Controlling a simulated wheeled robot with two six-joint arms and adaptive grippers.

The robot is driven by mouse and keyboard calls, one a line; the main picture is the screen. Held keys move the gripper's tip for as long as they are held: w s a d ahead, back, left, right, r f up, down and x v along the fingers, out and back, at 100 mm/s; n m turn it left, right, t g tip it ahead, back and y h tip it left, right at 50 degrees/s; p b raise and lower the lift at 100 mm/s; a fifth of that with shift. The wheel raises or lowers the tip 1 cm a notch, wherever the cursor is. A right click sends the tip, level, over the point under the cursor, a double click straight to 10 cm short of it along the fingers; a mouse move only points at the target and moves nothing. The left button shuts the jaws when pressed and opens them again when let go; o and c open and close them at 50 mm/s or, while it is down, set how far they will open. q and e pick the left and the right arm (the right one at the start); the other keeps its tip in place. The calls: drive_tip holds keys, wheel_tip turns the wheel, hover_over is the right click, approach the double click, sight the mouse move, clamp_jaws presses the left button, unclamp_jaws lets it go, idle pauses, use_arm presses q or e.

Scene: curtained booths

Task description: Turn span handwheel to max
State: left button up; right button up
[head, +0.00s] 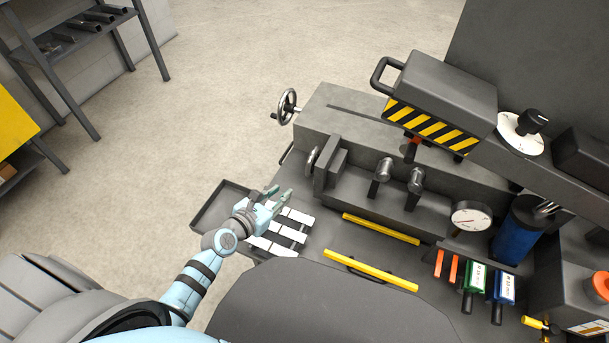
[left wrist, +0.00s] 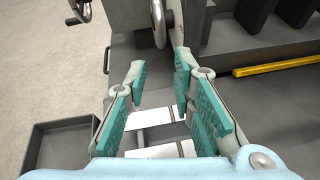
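Two handwheels are on the left end of the grey machine. A larger spoked wheel (head: 288,106) with a side handle stands at the far end; part of it shows in the left wrist view (left wrist: 82,9). A smaller wheel (head: 312,160) is nearer, seen nearly edge-on; it also shows in the left wrist view (left wrist: 161,24). I cannot tell from any label which one is the span handwheel. My left gripper (head: 279,195) is open and empty, below and in front of the nearer wheel, not touching it. Its spread fingers show in the left wrist view (left wrist: 160,68). My right gripper is not in view.
White bars (head: 272,243) lie below my left gripper, beside a dark open tray (head: 209,207). Yellow bars (head: 381,229) lie on the bench. A dial gauge (head: 471,218) and a striped lever block (head: 437,90) are to the right. Floor left of the machine is clear.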

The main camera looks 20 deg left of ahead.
use_arm(q)
drive_tip(key=b+x, duration=0.8)
drive_tip(key=x, duration=0.6)
drive_tip(key=shift+f, duration=0.3)
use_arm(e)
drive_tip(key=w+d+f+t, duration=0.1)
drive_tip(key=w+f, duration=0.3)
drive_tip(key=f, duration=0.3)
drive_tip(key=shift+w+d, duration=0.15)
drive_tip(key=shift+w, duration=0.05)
use_arm(q)
clamp_jaws()
